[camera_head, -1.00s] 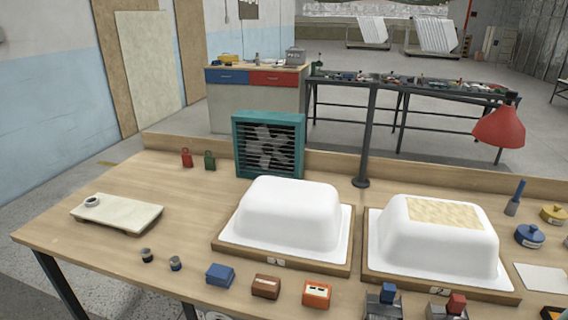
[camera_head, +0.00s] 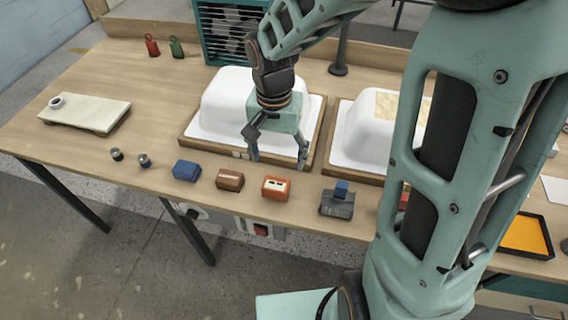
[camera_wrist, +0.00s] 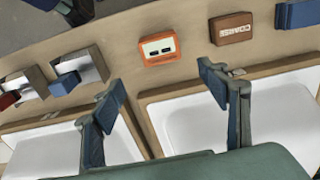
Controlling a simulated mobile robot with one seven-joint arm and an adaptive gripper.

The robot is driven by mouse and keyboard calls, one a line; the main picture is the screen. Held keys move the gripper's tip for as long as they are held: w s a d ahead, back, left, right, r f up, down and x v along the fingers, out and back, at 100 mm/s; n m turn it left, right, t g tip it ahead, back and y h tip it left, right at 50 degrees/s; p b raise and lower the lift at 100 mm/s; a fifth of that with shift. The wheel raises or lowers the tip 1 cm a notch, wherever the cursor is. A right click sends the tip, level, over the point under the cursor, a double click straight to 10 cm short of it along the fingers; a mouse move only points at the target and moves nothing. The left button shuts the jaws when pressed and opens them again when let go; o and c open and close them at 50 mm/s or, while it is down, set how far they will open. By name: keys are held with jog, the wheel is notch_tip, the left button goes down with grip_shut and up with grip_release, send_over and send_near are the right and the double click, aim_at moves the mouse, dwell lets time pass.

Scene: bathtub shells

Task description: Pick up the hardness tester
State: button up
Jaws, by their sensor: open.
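My gripper (camera_head: 277,158) is open and empty above the front edge of the left shell's wooden base, behind the orange box. In the wrist view the two fingers of my gripper (camera_wrist: 162,84) are spread wide, with the orange box beyond them, apart from both.
A brown block (camera_head: 229,180) marked COARSE and a blue block (camera_head: 186,171) lie left of the orange box. A grey metal piece with a blue block (camera_head: 337,202) stands right. The left white shell (camera_head: 217,103) is close behind my gripper. The bench front edge is near.

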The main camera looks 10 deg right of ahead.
aim_at(276, 183)
jog(key=f, duration=0.3)
jog(key=s+a+f, duration=0.1)
jog(key=f, duration=0.1)
jog(key=shift+f+b, duration=0.15)
jog(key=shift+b, duration=0.2)
jog(key=shift+d+f, duration=0.2)
jog(key=shift+f, duration=2.7)
jog(key=shift+c, duration=0.4)
jog(key=c, duration=1.3)
jog(key=shift+w+r, duration=0.1)
jog(key=shift+r, duration=0.1)
jog(key=shift+c, duration=0.2)
